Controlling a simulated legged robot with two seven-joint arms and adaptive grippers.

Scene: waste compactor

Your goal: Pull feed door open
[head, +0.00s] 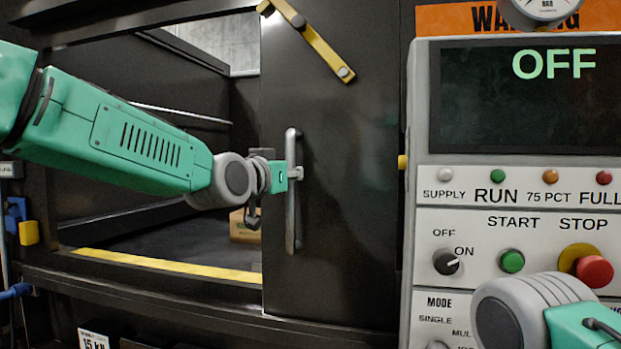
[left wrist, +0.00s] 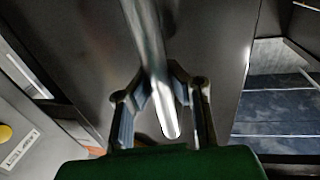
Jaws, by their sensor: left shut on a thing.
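The feed door (head: 340,180) is a dark panel at the middle of the head view. It stands slid to the right, with a wide opening (head: 180,225) to its left. Its vertical metal handle (head: 291,215) is near the door's left edge. My left gripper (head: 285,177) is at the handle's middle. In the left wrist view the fingers of my left gripper (left wrist: 160,105) are on both sides of the handle bar (left wrist: 150,50), shut on it. My right arm shows at the lower right of the head view; its gripper is out of view.
A control panel (head: 520,190) with a display reading OFF stands right of the door. A yellow latch bar (head: 315,45) is at the door's top. A yellow strip (head: 165,264) edges the opening's sill. A brown box (head: 243,228) sits inside.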

